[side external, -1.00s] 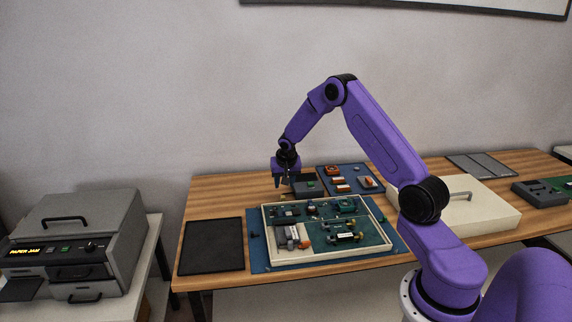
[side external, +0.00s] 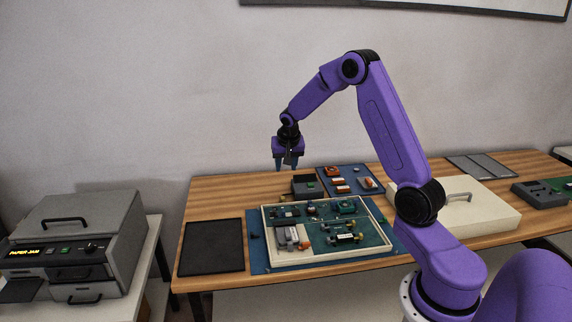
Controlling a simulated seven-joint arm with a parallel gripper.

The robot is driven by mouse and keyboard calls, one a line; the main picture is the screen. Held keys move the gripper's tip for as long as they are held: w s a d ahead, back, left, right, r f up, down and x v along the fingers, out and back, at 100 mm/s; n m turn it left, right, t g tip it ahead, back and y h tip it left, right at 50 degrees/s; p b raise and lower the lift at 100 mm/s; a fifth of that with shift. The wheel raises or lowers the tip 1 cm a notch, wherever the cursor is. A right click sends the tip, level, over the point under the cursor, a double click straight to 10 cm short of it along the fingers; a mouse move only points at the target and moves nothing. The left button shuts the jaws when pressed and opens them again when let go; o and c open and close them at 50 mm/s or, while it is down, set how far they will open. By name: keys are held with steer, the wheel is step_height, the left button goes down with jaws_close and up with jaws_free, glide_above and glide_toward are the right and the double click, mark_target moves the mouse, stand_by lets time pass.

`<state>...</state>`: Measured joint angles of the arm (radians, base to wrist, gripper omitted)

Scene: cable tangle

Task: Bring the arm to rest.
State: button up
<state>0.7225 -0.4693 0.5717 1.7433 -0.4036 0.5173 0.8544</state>
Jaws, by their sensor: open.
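My gripper (side external: 287,167) hangs from my purple arm with its fingers pointing down. It is open, with nothing seen between the fingers. It is above the rear part of the wooden table (side external: 222,196), clear of the surface. In the picture it appears just left of and above a small dark grey box (side external: 307,186) with a green spot.
A cream-framed tray (side external: 330,256) with green boards and parts lies on a blue mat (side external: 257,250). A black pad (side external: 212,246) lies left of it. A second blue mat (side external: 352,170) holds orange parts. A cream lidded case (side external: 478,212) stands right. A grey printer (side external: 82,240) stands far left.

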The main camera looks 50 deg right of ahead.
steer(key=s+a+r+n+y, duration=0.1)
steer(key=s+a+r+n, duration=0.35)
steer(key=a, duration=0.85)
steer(key=s+a+r+n+y, duration=0.1)
steer(key=s+a+n+y, duration=0.1)
steer(key=s+a+n, duration=0.65)
steer(key=s+a+n+g, duration=0.1)
steer(key=s+a+n, duration=0.1)
steer(key=s, duration=0.6)
steer(key=s+a+n+g, duration=0.1)
steer(key=s+a+n, duration=0.2)
steer(key=s, duration=0.5)
steer(key=s+a+r+n+g, duration=0.1)
steer(key=s+a+n, duration=0.2)
steer(key=s, duration=0.5)
steer(key=shift+s+n+y, duration=0.2)
steer(key=shift+n+y, duration=0.1)
steer(key=shift+r, duration=0.1)
